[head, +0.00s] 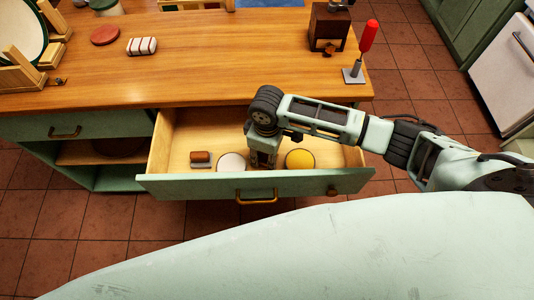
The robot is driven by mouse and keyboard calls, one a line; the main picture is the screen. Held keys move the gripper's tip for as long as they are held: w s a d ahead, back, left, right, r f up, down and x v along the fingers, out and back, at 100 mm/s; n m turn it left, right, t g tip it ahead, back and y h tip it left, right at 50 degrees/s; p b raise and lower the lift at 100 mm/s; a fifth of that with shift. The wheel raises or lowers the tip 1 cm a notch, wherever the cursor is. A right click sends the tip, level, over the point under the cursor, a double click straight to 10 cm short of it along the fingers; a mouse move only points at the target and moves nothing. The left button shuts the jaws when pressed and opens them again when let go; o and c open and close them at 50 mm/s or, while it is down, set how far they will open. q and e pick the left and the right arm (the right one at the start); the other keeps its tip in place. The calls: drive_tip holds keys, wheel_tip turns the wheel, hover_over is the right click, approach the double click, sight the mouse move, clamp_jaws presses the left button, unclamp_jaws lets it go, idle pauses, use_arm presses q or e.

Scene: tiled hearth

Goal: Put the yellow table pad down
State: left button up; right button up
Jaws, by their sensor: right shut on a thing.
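The yellow table pad (300,159) is a round disc with a pale rim, inside the open drawer, right of centre. My right gripper (263,163) reaches down into the drawer at the pad's left side and is shut on the pad. Its fingertips and the grip on the pad's edge are mostly hidden by the gripper body and the drawer front. I cannot tell whether the pad touches the drawer floor. My left gripper is not in view.
The open drawer (255,186) also holds a white disc (231,162) just left of my gripper and a small brown item (200,158). On the wooden counter (215,75) stand a striped block (142,46), a red disc (105,35), a grinder (328,27) and a red-handled tool (367,40).

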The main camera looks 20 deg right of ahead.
drive_tip(key=shift+f, duration=0.15)
drive_tip(key=o, duration=1)
wheel_tip(320, 180, up, 12)
drive_tip(key=shift+r, duration=0.2)
idle(0.4)
